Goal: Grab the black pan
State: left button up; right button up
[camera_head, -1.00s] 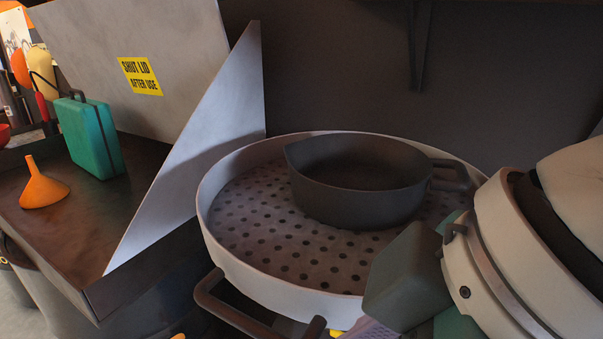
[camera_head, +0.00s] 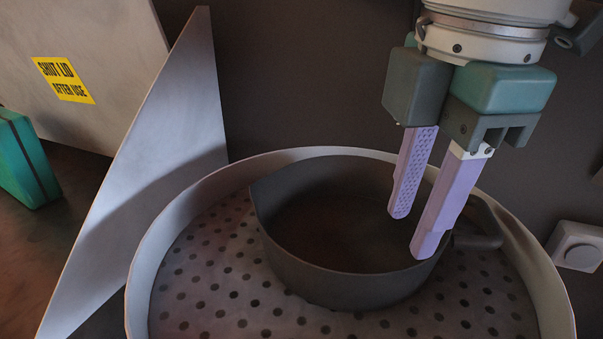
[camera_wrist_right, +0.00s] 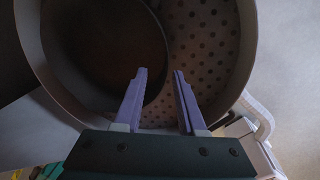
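The black pan (camera_head: 330,285) stands upright on a perforated plate inside a round, light-rimmed basin (camera_head: 150,250). Its handle (camera_head: 480,238) points right, towards the basin wall. My right gripper (camera_head: 412,232) comes down from the top right, open and empty, with its two purple fingers apart. The fingers hang over the right part of the pan, near the rim on the handle side. In the right wrist view, the pan (camera_wrist_right: 100,50) fills the upper left and its rim runs up to the gap between the fingers (camera_wrist_right: 160,73). I cannot tell how high the tips are above the rim. My left gripper is not in view.
A grey lid with a yellow "SHUT LID AFTER USE" label (camera_head: 63,80) and its triangular side panel (camera_head: 160,170) stand left of the basin. A teal case (camera_head: 25,165) is at the far left. A dark wall is behind. A light switch-like box (camera_head: 577,246) is at the right.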

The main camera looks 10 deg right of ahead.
aim_at(400, 263)
notch_tip(400, 263, down, 4)
jog(key=shift+s+r, duration=0.1)
jog(key=shift+r, duration=0.1)
jog(key=f, duration=0.3)
jog(key=f+p, duration=0.1)
jog(key=f, duration=0.1)
jog(key=shift+w+f, duration=0.15)
jog(key=shift+w, duration=0.25)
grip_shut()
dwell(0.9)
